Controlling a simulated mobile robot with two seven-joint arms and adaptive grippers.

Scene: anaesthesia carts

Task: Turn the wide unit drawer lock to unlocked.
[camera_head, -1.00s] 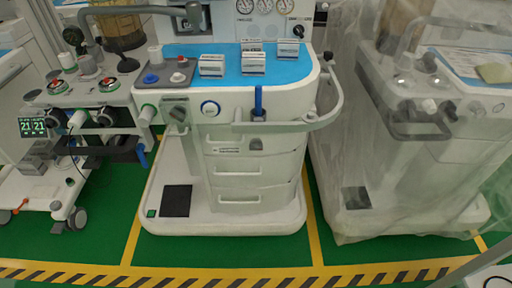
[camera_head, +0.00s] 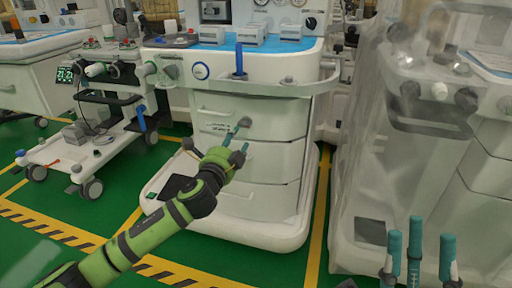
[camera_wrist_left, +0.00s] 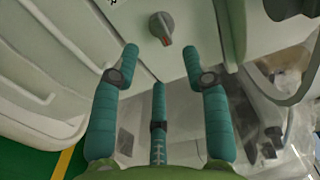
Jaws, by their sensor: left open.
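The drawer lock is a small grey knob (camera_head: 246,122) at the top of the white drawer front of the wide unit (camera_head: 290,150). In the left wrist view the knob (camera_wrist_left: 161,27) shows a pale and reddish mark on it. My left gripper (camera_head: 244,136) is open and empty in front of the drawers. In the wrist view its teal fingers (camera_wrist_left: 161,52) are spread below the knob, with their tips short of it; I see no contact. My right gripper (camera_head: 420,235) stands at the lower right, its fingers apart and empty, away from the unit.
A plastic-covered machine (camera_head: 365,150) stands close on the right. A smaller cart (camera_head: 95,150) with knobs and a green display is on the left. A blue upright handle (camera_head: 239,62) and a white rail (camera_head: 270,88) sit above the drawers. Green floor (camera_head: 30,195) is open in front.

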